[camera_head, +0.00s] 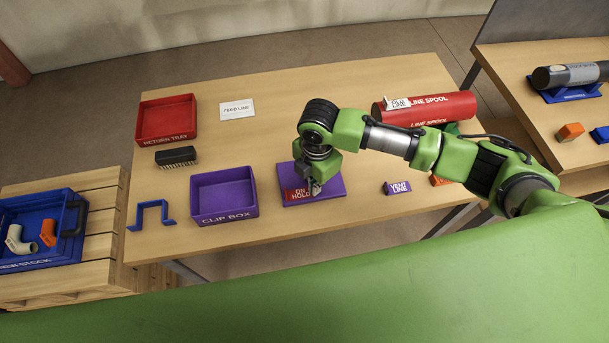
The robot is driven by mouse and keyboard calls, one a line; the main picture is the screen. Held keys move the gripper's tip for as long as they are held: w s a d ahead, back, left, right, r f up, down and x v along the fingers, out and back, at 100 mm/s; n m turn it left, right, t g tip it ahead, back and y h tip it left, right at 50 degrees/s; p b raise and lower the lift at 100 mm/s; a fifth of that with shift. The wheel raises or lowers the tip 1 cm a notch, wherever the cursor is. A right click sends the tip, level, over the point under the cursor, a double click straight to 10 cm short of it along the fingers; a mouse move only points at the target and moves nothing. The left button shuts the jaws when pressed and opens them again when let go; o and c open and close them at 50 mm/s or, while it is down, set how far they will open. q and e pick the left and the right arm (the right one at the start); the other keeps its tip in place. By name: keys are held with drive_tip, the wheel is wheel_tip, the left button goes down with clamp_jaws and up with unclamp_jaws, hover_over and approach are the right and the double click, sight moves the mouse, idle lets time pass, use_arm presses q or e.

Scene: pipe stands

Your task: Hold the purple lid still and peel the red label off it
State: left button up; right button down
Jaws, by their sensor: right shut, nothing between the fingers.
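The purple lid (328,188) lies flat on the table, right of the purple clip box. The red label (297,194), marked ON HOLD, lies on the lid's front left part. My right gripper (315,189) points down over the lid at the label's right end, shut with nothing between its fingers. It hides part of the lid and perhaps the label's right edge. I cannot tell whether the fingertips touch the label. My left gripper is not in view.
The purple CLIP BOX (225,216) stands close left of the lid, with a blue bracket (151,215) beyond it. A red return tray (167,120), a black brush (176,156) and a red spool (440,107) are farther back. A purple VENT LINE block (398,188) sits right.

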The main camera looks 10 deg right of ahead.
drive_tip(key=shift+f, duration=0.55)
wheel_tip(320, 180, up, 11)
drive_tip(key=d+p, duration=0.3)
drive_tip(key=p, duration=0.3)
drive_tip(key=b, duration=0.8)
hover_over(325, 191)
wheel_tip(325, 191, down, 6)
drive_tip(key=shift+s, duration=0.1)
drive_tip(key=shift+f+b, duration=0.75)
drive_tip(key=shift+f, duration=1.75)
idle(0.7)
